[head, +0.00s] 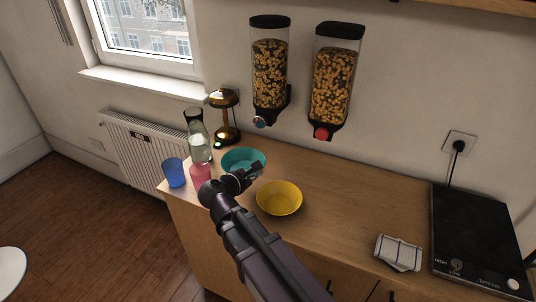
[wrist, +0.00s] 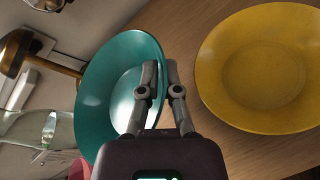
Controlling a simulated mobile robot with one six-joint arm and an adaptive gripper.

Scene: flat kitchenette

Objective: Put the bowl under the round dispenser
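A teal bowl (head: 236,156) is at the left part of the counter. It fills the left middle of the wrist view (wrist: 100,85). A yellow bowl (head: 279,200) stands on the counter to its right, also in the wrist view (wrist: 262,62). My gripper (head: 248,176) is at the teal bowl's near right rim. In the wrist view its fingers (wrist: 162,75) are close together, one inside and one outside the rim, and look shut on it. The left dispenser (head: 269,75) looks rounded; the right dispenser (head: 333,85) looks boxier. Both hold cereal on the wall.
A blue cup (head: 174,173), a pink cup (head: 200,175), a glass bottle (head: 200,145) and a brass lamp (head: 224,100) stand left of the teal bowl. A folded cloth (head: 398,252) and a black hob (head: 478,240) are at right. The counter between yellow bowl and cloth is clear.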

